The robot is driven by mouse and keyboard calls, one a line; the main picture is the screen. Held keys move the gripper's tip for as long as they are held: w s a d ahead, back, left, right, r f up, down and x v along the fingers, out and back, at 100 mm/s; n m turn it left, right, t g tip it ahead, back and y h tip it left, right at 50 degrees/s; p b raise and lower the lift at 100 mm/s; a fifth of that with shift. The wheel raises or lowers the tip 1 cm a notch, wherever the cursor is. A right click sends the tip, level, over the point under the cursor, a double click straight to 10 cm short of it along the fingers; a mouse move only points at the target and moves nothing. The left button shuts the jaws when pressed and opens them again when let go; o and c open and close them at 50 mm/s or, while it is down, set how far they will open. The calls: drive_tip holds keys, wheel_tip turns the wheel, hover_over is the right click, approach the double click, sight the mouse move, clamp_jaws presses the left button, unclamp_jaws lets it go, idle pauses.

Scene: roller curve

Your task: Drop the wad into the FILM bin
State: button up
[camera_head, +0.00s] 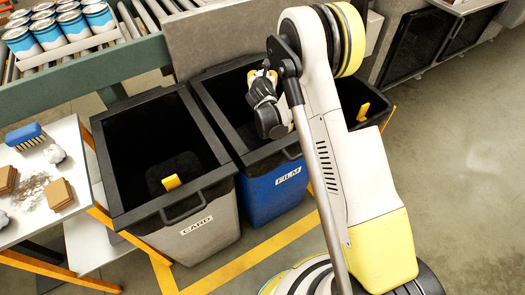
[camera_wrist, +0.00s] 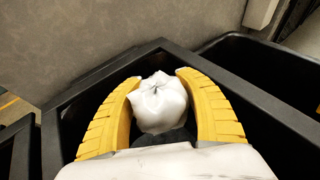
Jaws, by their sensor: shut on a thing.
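The wad (camera_wrist: 160,105) is white and crumpled, and in the wrist view it sits between the two yellow fingers of my gripper (camera_wrist: 160,76). My gripper is shut on it. The wad is over the opening of a dark-rimmed bin (camera_wrist: 75,92), with bins on both sides. In the head view my arm reaches over the FILM bin (camera_head: 262,197), a blue bin with a black rim and a white FILM label. My arm covers much of its opening, and the fingers and wad are hard to make out there.
The grey CARD bin (camera_head: 205,232) stands open to the left. Another dark bin (camera_head: 350,95) is partly hidden behind my arm at right. A white table (camera_head: 75,150) holds a blue brush, brown blocks and scraps. A roller conveyor (camera_head: 95,72) with cans runs behind.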

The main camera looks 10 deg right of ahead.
wheel_tip(320, 180, down, 5)
drive_tip(key=shift+r+b, duration=0.1)
drive_tip(key=shift+b, duration=0.95)
drive_tip(key=o, duration=1)
drive_tip(key=shift+c, duration=0.2)
drive_tip(key=v, duration=1.2)
drive_tip(key=shift+r, duration=0.15)
